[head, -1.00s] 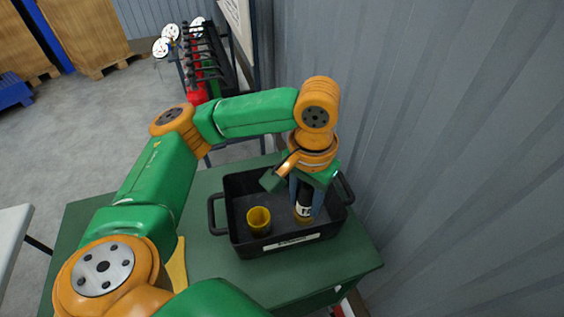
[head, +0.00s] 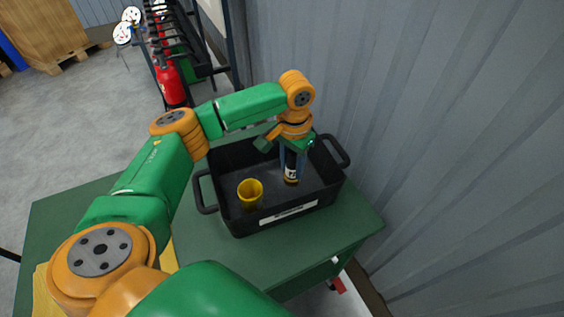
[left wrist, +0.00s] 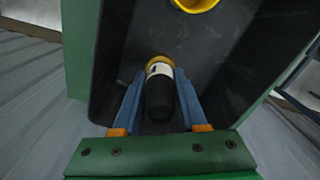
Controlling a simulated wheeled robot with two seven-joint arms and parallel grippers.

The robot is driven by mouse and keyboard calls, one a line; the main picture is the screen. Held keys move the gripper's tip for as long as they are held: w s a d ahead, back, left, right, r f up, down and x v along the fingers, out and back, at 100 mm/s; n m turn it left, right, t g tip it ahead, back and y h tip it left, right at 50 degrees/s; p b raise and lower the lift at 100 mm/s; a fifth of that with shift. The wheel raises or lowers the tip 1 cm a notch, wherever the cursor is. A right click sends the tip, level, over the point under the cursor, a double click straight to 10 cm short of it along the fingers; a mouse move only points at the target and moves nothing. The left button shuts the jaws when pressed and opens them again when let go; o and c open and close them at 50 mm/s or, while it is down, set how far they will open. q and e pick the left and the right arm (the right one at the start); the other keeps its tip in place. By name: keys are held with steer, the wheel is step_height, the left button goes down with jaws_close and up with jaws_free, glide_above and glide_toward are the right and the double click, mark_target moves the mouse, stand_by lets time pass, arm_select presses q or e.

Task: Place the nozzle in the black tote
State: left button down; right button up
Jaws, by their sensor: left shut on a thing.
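The nozzle (head: 291,175) is black with a white band and a yellow lower end. It is inside the black tote (head: 246,227), toward the right side, roughly upright with its yellow end down. My left gripper (head: 291,166) reaches down into the tote and is shut on it. In the left wrist view the nozzle (left wrist: 160,88) sits between the blue fingers of the left gripper (left wrist: 160,80). Whether its lower end touches the tote floor I cannot tell. My right gripper is not in view.
A yellow cup (head: 250,190) stands in the tote, left of the nozzle. The tote rests on a green table (head: 330,243). A grey corrugated wall (head: 430,120) stands close on the right. A red extinguisher (head: 170,82) is at a rack behind.

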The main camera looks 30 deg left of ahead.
mark_target(293, 154)
arm_select(q)
step_height(293, 154, down, 6)
steer(key=shift+f, duration=0.1)
steer(key=shift+c, duration=2.3)
jaws_free()
step_height(293, 154, up, 12)
steer(key=shift+r, duration=0.15)
steer(key=shift+s, duration=0.1)
